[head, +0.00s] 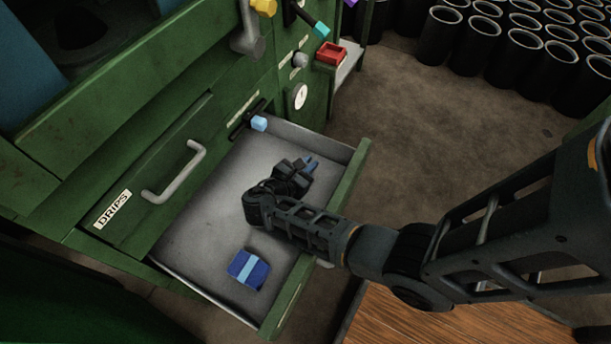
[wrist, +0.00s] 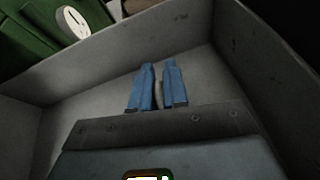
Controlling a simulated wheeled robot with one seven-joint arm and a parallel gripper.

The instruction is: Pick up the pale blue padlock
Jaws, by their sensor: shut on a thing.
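My gripper (head: 308,164) is low inside the open drawer, near its back right corner. In the wrist view its blue fingers (wrist: 158,88) are closed on a small grey-beige thing (wrist: 159,95), mostly hidden between them; I cannot tell what it is. A pale blue block (head: 259,123) shows at the back of the drawer, by a black bar on the green cabinet front, apart from my gripper. I cannot tell whether this block is the padlock.
The grey-floored drawer (head: 215,215) has raised walls around my gripper. A dark blue box with a lighter band (head: 248,268) lies near its front. A closed drawer with a handle (head: 175,175) is at left. A red box (head: 331,52) and black cylinders (head: 480,40) stand beyond.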

